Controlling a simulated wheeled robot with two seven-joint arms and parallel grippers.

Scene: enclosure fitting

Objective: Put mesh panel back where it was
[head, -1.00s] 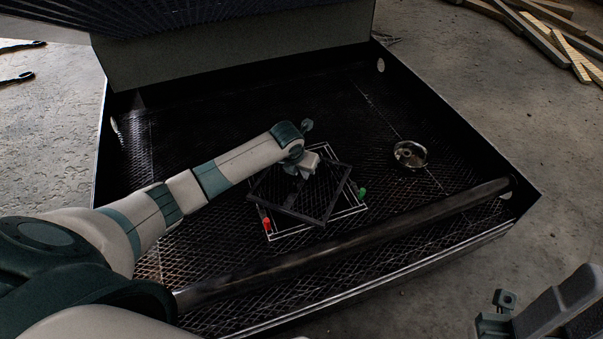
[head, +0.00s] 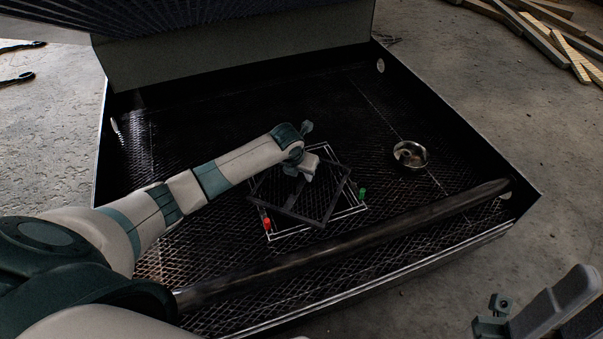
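The mesh panel (head: 322,208) is a dark square frame with a mesh face. It lies over a white square outline (head: 357,208) on the enclosure floor, turned relative to that outline. My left gripper (head: 301,172) is at the panel's far edge and appears shut on it; the fingertips are largely hidden. I cannot tell how high the panel is above the floor. A red peg (head: 267,224) stands at the outline's left side and a green peg (head: 362,192) at its right. Part of my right gripper (head: 560,303) shows at the lower right corner, its fingertips unclear.
The enclosure (head: 425,85) has low dark walls and a raised lid (head: 230,55) at the back. A thick bar (head: 400,230) crosses its front. A round metal dish (head: 410,156) sits right of the panel on open mesh floor. Wood planks (head: 545,40) lie outside.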

